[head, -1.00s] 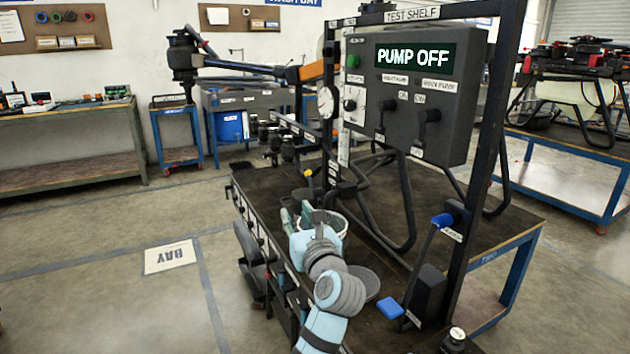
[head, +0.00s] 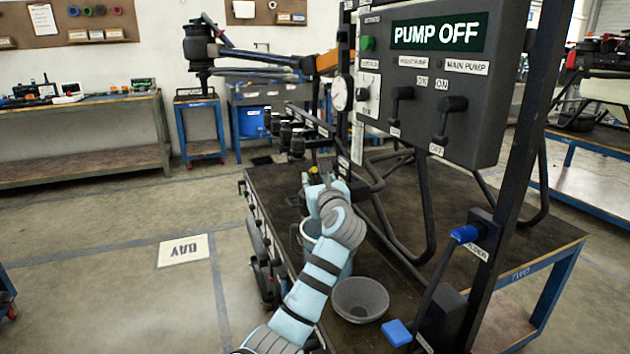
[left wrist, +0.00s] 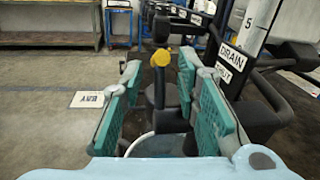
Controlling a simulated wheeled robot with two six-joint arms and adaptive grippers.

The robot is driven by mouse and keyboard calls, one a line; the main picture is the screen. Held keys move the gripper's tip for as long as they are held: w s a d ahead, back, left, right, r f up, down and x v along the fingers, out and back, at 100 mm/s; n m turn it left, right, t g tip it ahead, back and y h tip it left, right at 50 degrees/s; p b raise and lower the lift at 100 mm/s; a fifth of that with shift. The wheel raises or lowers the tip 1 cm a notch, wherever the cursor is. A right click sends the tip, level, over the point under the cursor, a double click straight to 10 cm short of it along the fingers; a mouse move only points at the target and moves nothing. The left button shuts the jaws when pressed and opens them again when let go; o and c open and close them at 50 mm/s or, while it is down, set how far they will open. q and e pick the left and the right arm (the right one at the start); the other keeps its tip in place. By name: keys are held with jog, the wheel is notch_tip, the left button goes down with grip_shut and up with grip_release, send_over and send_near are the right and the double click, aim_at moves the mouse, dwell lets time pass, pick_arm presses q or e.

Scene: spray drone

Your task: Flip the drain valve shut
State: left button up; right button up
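The drain valve shows as a lever with a yellow tip (head: 313,171), low on the rig's post above the bench. In the left wrist view the yellow tip (left wrist: 160,58) stands up on a dark stem. A DRAIN label (left wrist: 232,60) is to its right. My left gripper (head: 322,186) is open at the valve. In the left wrist view its two teal-padded fingers stand apart, one on each side of the lever, with visible gaps. The lower stem is partly hidden in the dark parts behind. My right gripper is not in view.
A bucket (head: 311,230) stands below the valve, partly hidden by my left arm. A grey bowl (head: 360,298) is on the bench (head: 420,200). The control panel (head: 440,75) reads PUMP OFF above. A blue-handled lever (head: 465,234) is at right. Floor at left is clear.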

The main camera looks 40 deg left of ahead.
pick_arm(q)
jog(key=shift+x, duration=1.35)
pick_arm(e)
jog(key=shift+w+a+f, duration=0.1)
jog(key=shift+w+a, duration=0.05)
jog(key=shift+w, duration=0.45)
pick_arm(q)
jog(key=shift+r, duration=0.1)
jog(key=shift+c, duration=0.3)
grip_shut()
jog(key=shift+b, duration=0.3)
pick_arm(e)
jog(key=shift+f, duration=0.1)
